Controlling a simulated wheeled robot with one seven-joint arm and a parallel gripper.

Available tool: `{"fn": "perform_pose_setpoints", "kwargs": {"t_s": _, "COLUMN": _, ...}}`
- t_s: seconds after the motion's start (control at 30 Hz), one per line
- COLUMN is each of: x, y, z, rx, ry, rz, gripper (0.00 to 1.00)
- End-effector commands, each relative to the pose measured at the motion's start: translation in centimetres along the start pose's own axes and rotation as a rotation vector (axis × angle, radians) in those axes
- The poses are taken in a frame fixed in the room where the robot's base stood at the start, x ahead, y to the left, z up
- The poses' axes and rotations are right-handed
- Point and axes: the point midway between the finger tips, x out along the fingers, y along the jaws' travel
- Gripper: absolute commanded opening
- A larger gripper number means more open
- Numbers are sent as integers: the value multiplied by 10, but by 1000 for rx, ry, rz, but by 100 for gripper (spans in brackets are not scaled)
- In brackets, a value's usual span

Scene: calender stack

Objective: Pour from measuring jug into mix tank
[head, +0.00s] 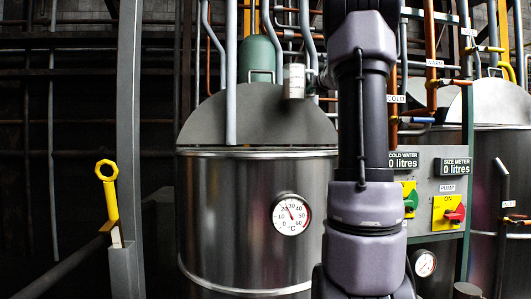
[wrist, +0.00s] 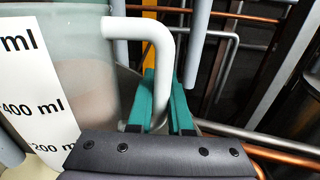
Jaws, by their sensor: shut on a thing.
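The measuring jug (wrist: 85,65) fills the left of the wrist view, with a grey translucent wall and a white scale reading 400 ml and 200 ml. Its pale handle (wrist: 158,40) runs down between the teal fingers of my gripper (wrist: 168,100), which is shut on it. In the head view the jug (head: 296,82) looks small and roughly upright, in front of the raised grey lid of the large steel tank (head: 235,225), apparently the mix tank. I cannot tell how much the jug holds.
Grey vertical pipes (head: 231,75) stand left of the jug, and a green vessel (head: 257,58) is behind. Right of my arm are a control panel (head: 438,190), orange pipes and another steel tank (head: 500,165). A grey post (head: 128,130) stands at left.

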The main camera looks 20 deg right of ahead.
Motion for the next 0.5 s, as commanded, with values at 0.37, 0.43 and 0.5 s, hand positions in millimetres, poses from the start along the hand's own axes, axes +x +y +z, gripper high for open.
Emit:
{"fn": "perform_pose_setpoints", "kwargs": {"t_s": 0.37, "x": -1, "y": 2, "z": -1, "rx": -32, "ry": -21, "rz": 2, "gripper": 0}}
{"fn": "perform_pose_setpoints", "kwargs": {"t_s": 0.43, "x": -2, "y": 3, "z": -2, "rx": -54, "ry": -33, "rz": 2, "gripper": 0}}
{"fn": "perform_pose_setpoints", "kwargs": {"t_s": 0.5, "x": -2, "y": 4, "z": -2, "rx": -79, "ry": -49, "rz": 0, "gripper": 0}}
